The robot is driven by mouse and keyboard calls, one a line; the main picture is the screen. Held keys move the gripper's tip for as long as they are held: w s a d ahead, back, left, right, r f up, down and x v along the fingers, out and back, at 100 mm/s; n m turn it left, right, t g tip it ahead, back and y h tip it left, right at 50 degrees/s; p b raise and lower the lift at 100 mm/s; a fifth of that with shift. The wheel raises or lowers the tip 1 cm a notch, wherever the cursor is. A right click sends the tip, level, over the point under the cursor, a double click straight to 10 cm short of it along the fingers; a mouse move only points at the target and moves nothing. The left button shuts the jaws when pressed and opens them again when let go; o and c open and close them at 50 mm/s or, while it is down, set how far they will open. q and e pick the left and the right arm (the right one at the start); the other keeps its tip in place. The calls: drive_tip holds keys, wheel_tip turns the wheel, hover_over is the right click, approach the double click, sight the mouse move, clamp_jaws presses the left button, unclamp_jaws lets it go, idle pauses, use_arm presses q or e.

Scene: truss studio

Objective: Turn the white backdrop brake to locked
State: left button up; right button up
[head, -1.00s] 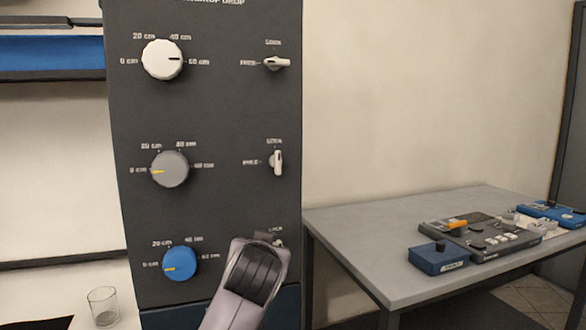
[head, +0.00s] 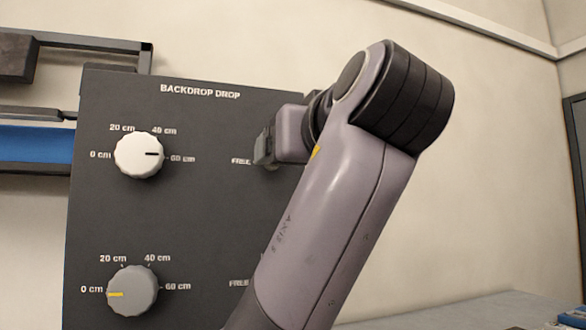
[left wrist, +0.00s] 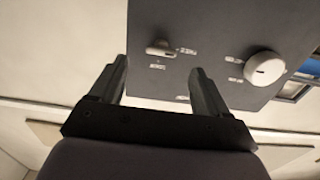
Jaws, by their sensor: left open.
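The white backdrop brake (left wrist: 160,48) is a small white lever on the dark panel, seen in the left wrist view. It lies along the line to its FREE label, with the other label off to its side. In the head view it is hidden behind my left gripper (head: 265,148). The left gripper is open and empty, at the panel's upper right beside the FREE label. In the left wrist view the gripper's two fingers (left wrist: 158,68) are spread, with the lever beyond and roughly between their tips, apparently not touching it. My right gripper is not in view.
The dark BACKDROP DROP panel (head: 205,215) carries a white dial (head: 139,155) pointing near 60 cm and a grey dial (head: 132,290) at 0 cm. My left arm covers the panel's right side. A grey table (head: 490,312) shows at lower right.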

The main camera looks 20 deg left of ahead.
use_arm(q)
drive_tip(key=p+x, duration=0.1)
drive_tip(key=x, duration=0.5)
drive_tip(key=shift+w+a+r+p, duration=0.2)
drive_tip(key=shift+a+p, duration=0.1)
drive_tip(key=shift+a, duration=0.05)
drive_tip(key=c, duration=1.1)
